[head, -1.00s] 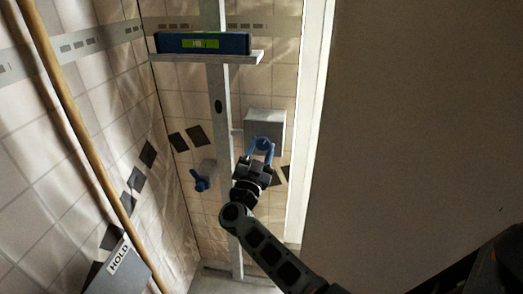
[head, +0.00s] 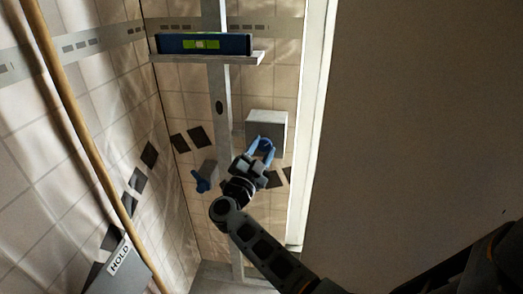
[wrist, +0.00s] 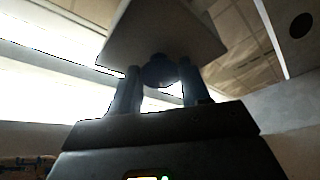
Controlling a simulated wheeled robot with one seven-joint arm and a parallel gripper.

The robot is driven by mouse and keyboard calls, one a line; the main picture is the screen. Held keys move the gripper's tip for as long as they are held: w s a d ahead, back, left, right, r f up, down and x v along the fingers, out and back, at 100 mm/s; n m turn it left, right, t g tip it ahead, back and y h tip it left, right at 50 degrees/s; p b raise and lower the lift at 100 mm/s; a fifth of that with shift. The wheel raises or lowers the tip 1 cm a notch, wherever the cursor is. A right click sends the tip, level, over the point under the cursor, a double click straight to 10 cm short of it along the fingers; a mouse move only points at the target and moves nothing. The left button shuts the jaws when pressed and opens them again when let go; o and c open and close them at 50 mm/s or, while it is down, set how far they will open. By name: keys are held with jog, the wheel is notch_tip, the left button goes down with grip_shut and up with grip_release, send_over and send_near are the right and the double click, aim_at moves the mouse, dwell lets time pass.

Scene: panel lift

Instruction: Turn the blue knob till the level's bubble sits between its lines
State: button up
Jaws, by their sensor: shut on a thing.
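The level (head: 203,44) is a dark blue bar with a green vial, lying on a pale shelf (head: 208,58) on the upright rail. A pale bubble shows near the vial's middle; it is too small to tell exactly how it sits against the lines. The knob is mostly hidden in the head view; in the wrist view the round, dark bluish knob (wrist: 160,71) sits under a box. My gripper (head: 265,143) is shut on it, one blue finger on each side, in front of the pale grey box (head: 267,122).
A blue lever-like handle (head: 201,181) on a small grey block is left of my gripper. The metal rail (head: 222,130) runs upright between them. A wooden pole (head: 80,130) and a grey HOLD sign (head: 120,262) are at left. A white post (head: 309,130) stands at right.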

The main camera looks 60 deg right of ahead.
jog(key=o, duration=1)
jog(key=shift+o, duration=0.2)
jog(key=b+v, duration=0.1)
jog(key=v, duration=0.6)
jog(key=shift+a, duration=0.35)
jog(key=shift+s+f, duration=0.1)
jog(key=s+a+n+t+y, duration=0.5)
jog(key=s+a+n+t, duration=0.3)
jog(key=a+t, duration=0.15)
jog(key=s+a+n+t+y, duration=0.6)
jog(key=s+a+n+t, duration=0.15)
jog(key=a, duration=0.35)
jog(key=s+a+r+n+g+y, duration=0.1)
jog(key=s+a+n+y, duration=0.2)
jog(key=s+n+y, duration=0.2)
jog(key=s+a+r+n+g+y, duration=0.1)
jog(key=s+a+n+g+y, duration=0.1)
jog(key=s+n+y, duration=0.3)
jog(key=s+a, duration=0.1)
jog(key=s, duration=0.3)
jog(key=shift+a+r+g, duration=0.3)
jog(key=shift+a+r, duration=0.05)
